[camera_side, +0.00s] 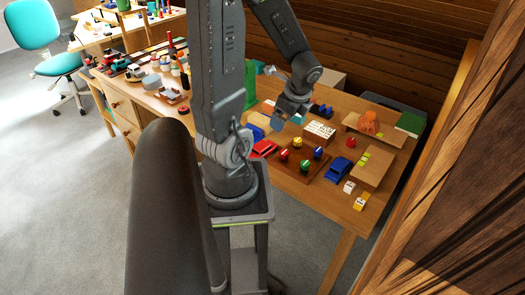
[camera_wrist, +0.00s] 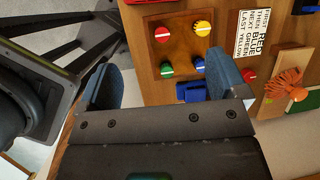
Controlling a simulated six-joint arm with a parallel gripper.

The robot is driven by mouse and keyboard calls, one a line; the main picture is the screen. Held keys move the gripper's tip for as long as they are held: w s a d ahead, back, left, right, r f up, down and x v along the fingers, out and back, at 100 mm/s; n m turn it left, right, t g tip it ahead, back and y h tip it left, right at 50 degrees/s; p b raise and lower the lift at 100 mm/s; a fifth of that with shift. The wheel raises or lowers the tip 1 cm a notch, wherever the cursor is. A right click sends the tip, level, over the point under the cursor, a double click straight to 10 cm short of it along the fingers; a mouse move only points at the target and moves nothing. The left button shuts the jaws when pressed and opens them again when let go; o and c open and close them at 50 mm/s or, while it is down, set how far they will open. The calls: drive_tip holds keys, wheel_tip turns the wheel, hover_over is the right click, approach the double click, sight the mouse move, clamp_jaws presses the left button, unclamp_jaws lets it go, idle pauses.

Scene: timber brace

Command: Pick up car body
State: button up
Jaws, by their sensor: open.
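A blue car body (camera_side: 340,168) sits on the wooden table to the right of the dark board with coloured knobs. In the wrist view, what looks like this blue car body (camera_wrist: 190,93) shows between the fingers, close to the right one and just below the board. A red car body (camera_side: 264,148) lies left of the board, and a red piece (camera_wrist: 145,1) is cut off at the top of the wrist view. My gripper (camera_side: 278,125) is above the table's back left part. In the wrist view, my gripper (camera_wrist: 165,85) has its blue-padded fingers wide apart with nothing held.
The knob board (camera_side: 300,161) has red, yellow, green and blue knobs. A lettered block (camera_side: 320,132) stands behind it. A red knob (camera_side: 351,142), an orange figure (camera_side: 368,122) and wooden platforms (camera_side: 372,167) occupy the right side. White and yellow blocks (camera_side: 360,201) are near the front right edge.

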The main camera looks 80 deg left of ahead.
drive_tip(key=s+a+f+m+g, duration=0.1)
drive_tip(key=s+a+f+m, duration=0.1)
drive_tip(key=s+f, duration=0.1)
approach(261, 145)
wheel_tip(261, 145, down, 2)
drive_tip(key=shift+a+x, duration=0.1)
drive_tip(key=shift+x, duration=1.55)
drive_tip(key=shift+a+x, duration=0.15)
drive_tip(key=shift+x, duration=1.55)
drive_tip(key=shift+s+r, duration=0.15)
drive_tip(key=c, duration=1)
drive_tip(key=shift+c, duration=0.2)
drive_tip(key=shift+r, duration=0.2)
